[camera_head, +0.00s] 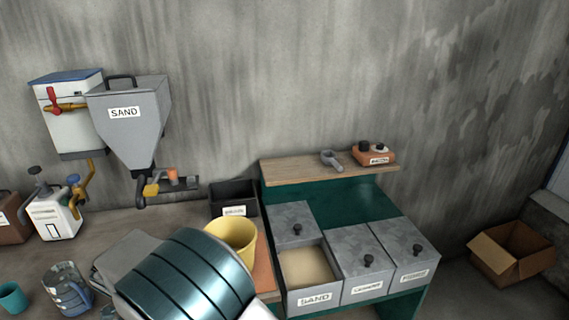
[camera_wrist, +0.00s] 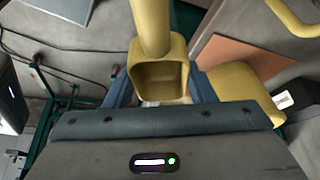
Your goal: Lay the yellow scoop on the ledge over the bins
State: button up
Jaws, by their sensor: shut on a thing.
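The yellow scoop (camera_wrist: 160,78) is in the wrist view, its square hollow cup facing the camera and its handle running up out of the top edge. My gripper (camera_wrist: 160,97) is shut on it, with the blue fingers partly hidden behind the cup. In the head view my arm hides the gripper and the scoop. The wooden ledge (camera_head: 290,171) is above the bins at centre right. A grey scoop (camera_head: 330,160) and an orange-brown labelled box (camera_head: 375,156) lie on it. Below it, the SAND bin (camera_head: 314,298) is open and shows sand.
Other metal bins (camera_head: 362,250) have knobbed lids. A yellow bucket (camera_head: 235,238) and a dark labelled box (camera_head: 233,198) stand left of the bins. A grey SAND hopper (camera_head: 128,115) hangs on the wall. The ledge's left part is clear. A cardboard box (camera_head: 512,252) is at right.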

jog(key=w+d+f+n+t+y+b, duration=0.15)
jog(key=w+d+f, duration=0.25)
jog(key=w+d, duration=0.55)
jog(key=w+d+f+n+h+b, duration=0.1)
jog(key=w+d+f+n, duration=0.35)
jog(key=d, duration=0.85)
jog(key=s+d+f+n+y+b, duration=0.1)
jog(key=d+f+n, duration=0.1)
jog(key=d, duration=0.8)
jog(key=s+d+f+n+y+b, duration=0.1)
jog(key=d+f+n+y, duration=0.1)
jog(key=d, duration=0.8)
jog(key=shift+d+f+b, duration=0.2)
jog(key=shift+b, duration=0.15)
jog(key=shift+w+a, duration=0.1)
